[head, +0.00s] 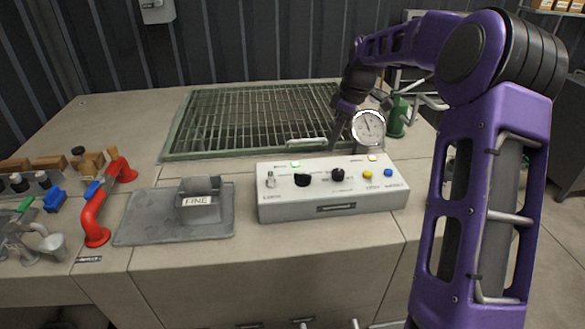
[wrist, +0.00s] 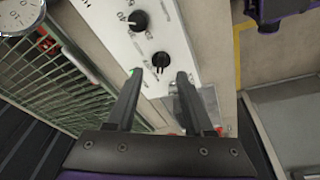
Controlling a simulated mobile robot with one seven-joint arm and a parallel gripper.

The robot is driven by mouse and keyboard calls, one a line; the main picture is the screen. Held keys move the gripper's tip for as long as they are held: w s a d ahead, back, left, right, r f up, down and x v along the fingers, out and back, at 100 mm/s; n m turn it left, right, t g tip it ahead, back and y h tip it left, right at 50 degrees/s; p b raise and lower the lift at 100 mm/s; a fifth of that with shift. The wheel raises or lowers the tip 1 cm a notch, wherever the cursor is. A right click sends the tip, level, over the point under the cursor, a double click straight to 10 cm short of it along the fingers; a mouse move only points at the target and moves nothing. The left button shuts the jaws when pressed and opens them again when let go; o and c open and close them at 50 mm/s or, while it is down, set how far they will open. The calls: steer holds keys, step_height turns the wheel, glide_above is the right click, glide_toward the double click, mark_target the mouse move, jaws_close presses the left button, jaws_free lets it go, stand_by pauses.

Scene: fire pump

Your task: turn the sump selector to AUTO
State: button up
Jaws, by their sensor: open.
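A white control box (head: 333,200) stands on the counter with two black rotary knobs on its sloped face. The left knob (head: 302,180) is near a lit green lamp; the right knob (head: 338,174) is beside it. Their labels are too small to read, so I cannot tell which is the sump selector or its setting. My gripper (head: 334,141) is above the box's back edge, partly dark against the grating. In the wrist view my gripper (wrist: 159,75) is open and empty; the left knob (wrist: 161,60) shows just beyond and between the fingertips, the right knob (wrist: 138,21) farther off.
A round gauge (head: 368,128) stands behind the box, with a green canister (head: 397,117) beside it. A green-framed grating (head: 250,115) lies behind. Left are a grey plate (head: 150,215) with a "FINE" block (head: 198,200) and a red pipe handle (head: 97,215). The counter front is clear.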

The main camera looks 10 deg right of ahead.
steer(key=w+a+r+y, duration=0.1)
steer(key=y, duration=0.1)
glide_toward(304, 174)
steer(key=x, duration=0.9)
steer(key=shift+c, duration=0.3)
jaws_close()
